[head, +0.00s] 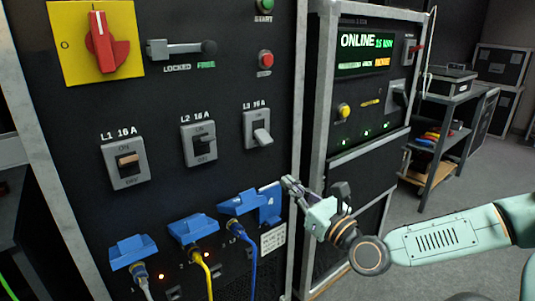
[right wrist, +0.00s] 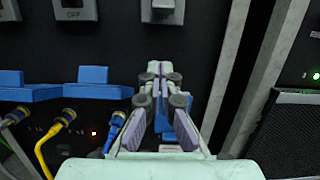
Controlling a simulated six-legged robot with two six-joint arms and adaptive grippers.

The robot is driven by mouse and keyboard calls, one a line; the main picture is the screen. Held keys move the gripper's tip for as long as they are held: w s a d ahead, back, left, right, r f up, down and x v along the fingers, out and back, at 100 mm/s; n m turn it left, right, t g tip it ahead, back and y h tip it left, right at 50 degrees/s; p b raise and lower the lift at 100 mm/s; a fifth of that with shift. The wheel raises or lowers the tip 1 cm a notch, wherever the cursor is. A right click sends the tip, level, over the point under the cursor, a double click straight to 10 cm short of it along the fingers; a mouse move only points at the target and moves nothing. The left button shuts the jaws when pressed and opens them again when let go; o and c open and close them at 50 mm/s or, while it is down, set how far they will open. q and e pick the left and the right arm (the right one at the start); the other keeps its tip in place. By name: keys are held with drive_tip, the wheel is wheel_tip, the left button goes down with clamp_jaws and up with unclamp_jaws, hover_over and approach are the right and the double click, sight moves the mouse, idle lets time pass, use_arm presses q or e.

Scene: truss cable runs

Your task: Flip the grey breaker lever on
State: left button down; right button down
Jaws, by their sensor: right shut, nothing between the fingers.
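Three breakers sit in a row on the dark panel. The L3 breaker (head: 257,128) has a pale grey lever (head: 262,137) that slants downward. The L2 breaker (head: 199,144) has a dark lever, and the L1 breaker (head: 125,162) a tan one. My right gripper (head: 287,183) is shut and empty, below and right of the L3 breaker and apart from it. In the right wrist view my right gripper (right wrist: 160,70) points up the panel. The L3 breaker's lower part (right wrist: 163,14) shows ahead at the top edge. My left gripper is out of view.
Blue socket covers (head: 192,229) with plugged cables, one yellow (head: 207,270), stick out below the breakers. A red rotary switch (head: 106,42) and a sliding latch (head: 180,48) are above. A metal frame post (head: 299,90) stands right of the panel, beside a rack with a green display (head: 364,52).

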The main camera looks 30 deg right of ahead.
sight(264, 138)
drive_tip(key=shift+w+f, duration=0.1)
drive_tip(key=shift+d, duration=0.15)
drive_tip(key=shift+b+x, duration=3.7)
drive_tip(key=shift+x, duration=1.35)
drive_tip(key=shift+s+r+m, duration=0.15)
drive_tip(key=shift+s+r, duration=0.35)
drive_tip(key=shift+r, duration=0.35)
drive_tip(key=shift+s+r+m, duration=0.15)
drive_tip(key=shift+s+r, duration=0.4)
drive_tip(key=shift+r, duration=0.25)
